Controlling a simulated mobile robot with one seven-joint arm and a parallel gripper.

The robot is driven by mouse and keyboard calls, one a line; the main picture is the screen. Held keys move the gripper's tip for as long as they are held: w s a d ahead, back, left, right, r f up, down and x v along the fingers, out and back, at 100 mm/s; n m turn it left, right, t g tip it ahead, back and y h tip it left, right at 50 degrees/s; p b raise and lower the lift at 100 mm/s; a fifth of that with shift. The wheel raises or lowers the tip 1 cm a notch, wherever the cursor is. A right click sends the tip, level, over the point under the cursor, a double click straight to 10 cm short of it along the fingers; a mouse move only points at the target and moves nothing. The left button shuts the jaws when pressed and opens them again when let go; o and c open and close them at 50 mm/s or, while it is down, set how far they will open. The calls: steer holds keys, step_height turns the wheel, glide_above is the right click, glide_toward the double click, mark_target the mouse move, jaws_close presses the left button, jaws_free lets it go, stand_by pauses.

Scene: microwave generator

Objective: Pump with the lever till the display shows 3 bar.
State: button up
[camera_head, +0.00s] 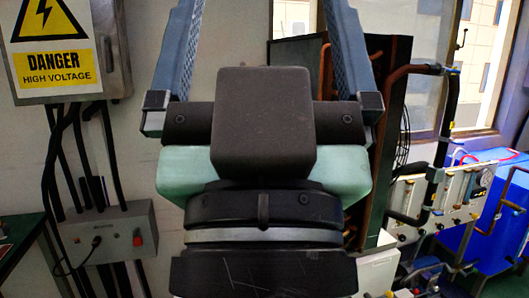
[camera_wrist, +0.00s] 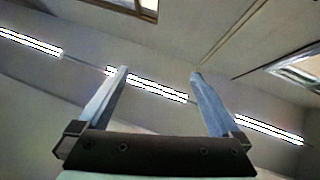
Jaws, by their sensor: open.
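My gripper (camera_wrist: 160,74) is open and empty in the wrist view. Its two fingers stand wide apart, pointing up toward the ceiling. In the head view, my gripper (camera_head: 265,40) fills the middle of the picture, very close, with its fingertips cut off by the top edge. I cannot make out the lever or the display in either view. My gripper and wrist hide the middle of the scene. No pressure reading can be read.
A high-voltage danger sign (camera_head: 58,68) is on a grey wall cabinet at left. Below it is a grey box (camera_head: 110,232) with a red knob and cables. At right stand copper pipes (camera_head: 433,110), a light panel with fittings (camera_head: 446,212) and a blue unit (camera_head: 488,225). The wrist view shows ceiling lights (camera_wrist: 268,130).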

step_height(320, 180, up, 6)
steer(key=p, duration=0.4)
jaws_close()
stand_by(1.5)
